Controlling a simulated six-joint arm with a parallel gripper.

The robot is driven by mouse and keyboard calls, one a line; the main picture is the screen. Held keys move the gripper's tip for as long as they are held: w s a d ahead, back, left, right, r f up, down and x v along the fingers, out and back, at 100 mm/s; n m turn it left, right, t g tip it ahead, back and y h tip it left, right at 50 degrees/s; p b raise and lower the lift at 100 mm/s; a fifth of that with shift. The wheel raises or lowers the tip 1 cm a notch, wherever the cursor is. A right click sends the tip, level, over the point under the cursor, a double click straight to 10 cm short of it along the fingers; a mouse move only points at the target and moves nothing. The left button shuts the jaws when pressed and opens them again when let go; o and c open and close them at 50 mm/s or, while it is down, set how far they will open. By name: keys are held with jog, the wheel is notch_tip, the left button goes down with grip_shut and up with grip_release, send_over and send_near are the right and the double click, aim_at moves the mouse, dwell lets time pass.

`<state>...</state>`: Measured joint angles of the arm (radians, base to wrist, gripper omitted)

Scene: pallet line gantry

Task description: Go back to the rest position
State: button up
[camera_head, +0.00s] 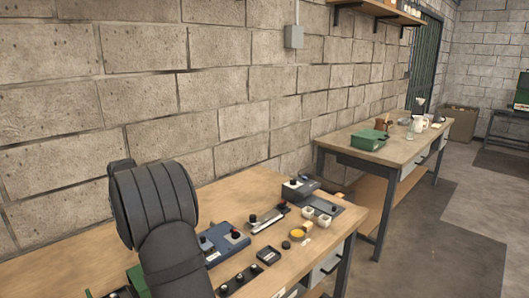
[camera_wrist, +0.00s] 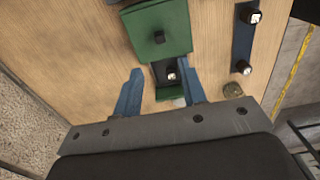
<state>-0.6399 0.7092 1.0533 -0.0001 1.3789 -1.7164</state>
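My gripper (camera_wrist: 163,82) shows in the wrist view as two blue fingers spread well apart, with nothing held between them. Past the fingertips is a green block (camera_wrist: 158,32) with a small dark knob. Closer, between the fingers, is a dark part with a pale-topped knob (camera_wrist: 171,76) over a green base. In the head view my dark arm fills the lower left and hides the gripper itself. The wooden workbench (camera_head: 222,188) lies under and behind the arm, against the block wall.
A blue device (camera_head: 222,243), a dark strip with knobs (camera_head: 240,281), small white cups (camera_head: 323,220) and a grey-blue unit (camera_head: 299,188) stand on the bench right of my arm. A second table (camera_head: 396,150) with a green bin (camera_head: 369,139) stands farther back. Floor between is clear.

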notch_tip(320, 180, down, 11)
jog(key=shift+f, duration=0.15)
dwell(0.4)
notch_tip(320, 180, up, 17)
notch_tip(320, 180, down, 18)
jog(key=shift+s+r, duration=0.1)
jog(key=shift+r, duration=0.15)
jog(key=s+a, duration=0.7)
jog(key=shift+s+a+r, duration=0.2)
jog(key=shift+a+r, duration=0.05)
notch_tip(320, 180, up, 18)
jog(key=d+r+y, duration=0.1)
jog(key=d+r, duration=0.3)
jog(key=d, duration=0.1)
jog(key=shift+s+r+y, duration=0.15)
jog(key=shift+s+y, duration=0.25)
jog(key=shift+s, duration=0.05)
